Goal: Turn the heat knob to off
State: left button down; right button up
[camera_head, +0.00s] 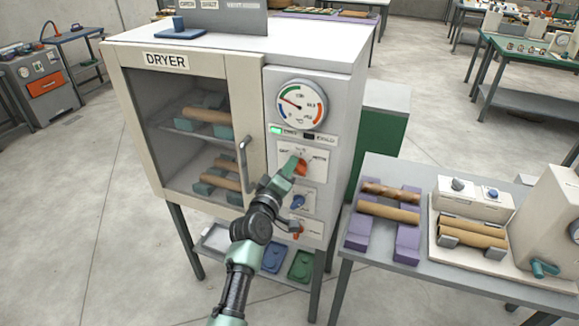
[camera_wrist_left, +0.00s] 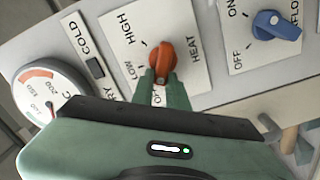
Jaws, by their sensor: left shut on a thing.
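The orange heat knob (camera_wrist_left: 160,58) sits on a white plate marked HIGH, LOW and HEAT; a partly covered label below LOW starts with O. In the head view the knob (camera_head: 301,167) is on the dryer's front panel, under the round gauge. My left gripper (camera_wrist_left: 163,85) is shut on the knob, its green fingers at the knob's lower part in the wrist view. In the head view the left gripper (camera_head: 295,166) reaches the panel from below. The knob's exact pointing is partly hidden by the fingers. My right gripper is not in view.
The dryer (camera_head: 253,110) has a closed glass door with a handle (camera_head: 243,165) left of the knob. A blue flow knob (camera_wrist_left: 272,25) is beside the heat plate. The gauge (camera_head: 301,104) is above. A table (camera_head: 400,263) with wooden rolls stands at right.

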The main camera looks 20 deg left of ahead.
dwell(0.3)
pick_arm(q)
jog(key=c, duration=1.4)
grip_release()
jog(key=s+b, duration=0.2)
jog(key=s, duration=0.5)
jog(key=shift+s+a, duration=0.15)
jog(key=shift+s, duration=0.25)
